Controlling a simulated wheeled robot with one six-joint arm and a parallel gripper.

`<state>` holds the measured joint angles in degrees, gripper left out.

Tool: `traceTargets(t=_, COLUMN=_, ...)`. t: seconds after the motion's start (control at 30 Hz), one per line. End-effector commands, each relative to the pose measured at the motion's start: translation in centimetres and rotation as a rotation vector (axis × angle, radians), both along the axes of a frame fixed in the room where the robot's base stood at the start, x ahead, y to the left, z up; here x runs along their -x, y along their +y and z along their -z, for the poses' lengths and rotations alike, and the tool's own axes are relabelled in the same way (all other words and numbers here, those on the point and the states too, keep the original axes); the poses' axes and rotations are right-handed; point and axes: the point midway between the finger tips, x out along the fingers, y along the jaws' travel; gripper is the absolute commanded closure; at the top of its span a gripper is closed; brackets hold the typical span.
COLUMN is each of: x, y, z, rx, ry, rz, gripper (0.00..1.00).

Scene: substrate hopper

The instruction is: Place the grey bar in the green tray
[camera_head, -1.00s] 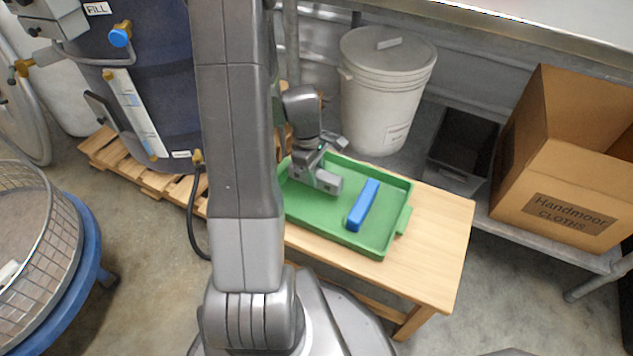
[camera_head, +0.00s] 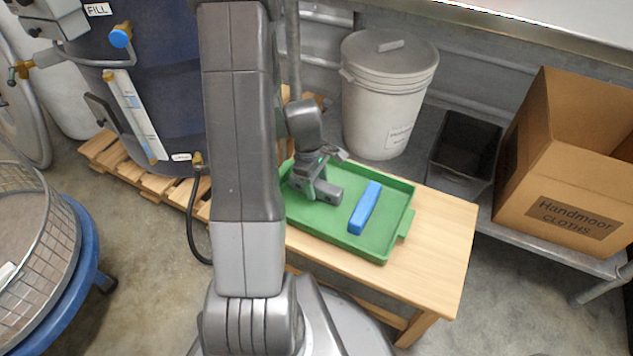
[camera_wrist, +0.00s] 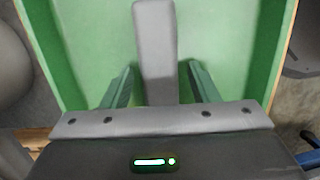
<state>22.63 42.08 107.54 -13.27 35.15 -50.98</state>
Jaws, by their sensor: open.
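The grey bar (camera_wrist: 155,45) lies lengthwise between my two fingers in the wrist view, over the green tray's floor. Its near end is hidden by my gripper body. My gripper (camera_wrist: 158,88) is open, with a finger on each side of the bar and a visible gap to each. The green tray (camera_head: 376,246) stands on a wooden bench in the head view. My gripper (camera_head: 318,188) is low inside its left part there. In that view I cannot clearly separate the bar from my gripper.
A blue bar (camera_head: 365,208) lies in the tray, right of my gripper. The wooden bench (camera_head: 440,225) has bare room right of the tray. A white lidded bucket (camera_head: 385,95), a dark bin (camera_head: 465,145) and a cardboard box (camera_head: 565,190) stand behind and right.

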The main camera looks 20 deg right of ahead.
Motion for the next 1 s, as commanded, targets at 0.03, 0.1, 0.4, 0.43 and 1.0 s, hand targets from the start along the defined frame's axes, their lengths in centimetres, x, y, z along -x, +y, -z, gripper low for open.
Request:
traceTargets(t=0.03, x=0.0, y=0.0, z=-0.3, rx=0.001, ry=-0.001, rz=0.0, gripper=0.46)
traceTargets(t=0.1, x=-0.1, y=0.0, z=-1.0, rx=0.001, ry=-0.002, rz=0.0, gripper=0.46)
traceTargets(t=0.4, x=-0.9, y=0.6, z=-7.3, rx=0.002, ry=-0.004, rz=0.0, gripper=0.46)
traceTargets(t=0.43, x=-0.9, y=0.7, z=-8.0, rx=0.002, ry=-0.004, rz=-0.001, gripper=0.46)
traceTargets(t=1.0, x=-1.4, y=1.1, z=-12.1, rx=0.0, ry=0.0, rz=0.0, gripper=0.46)
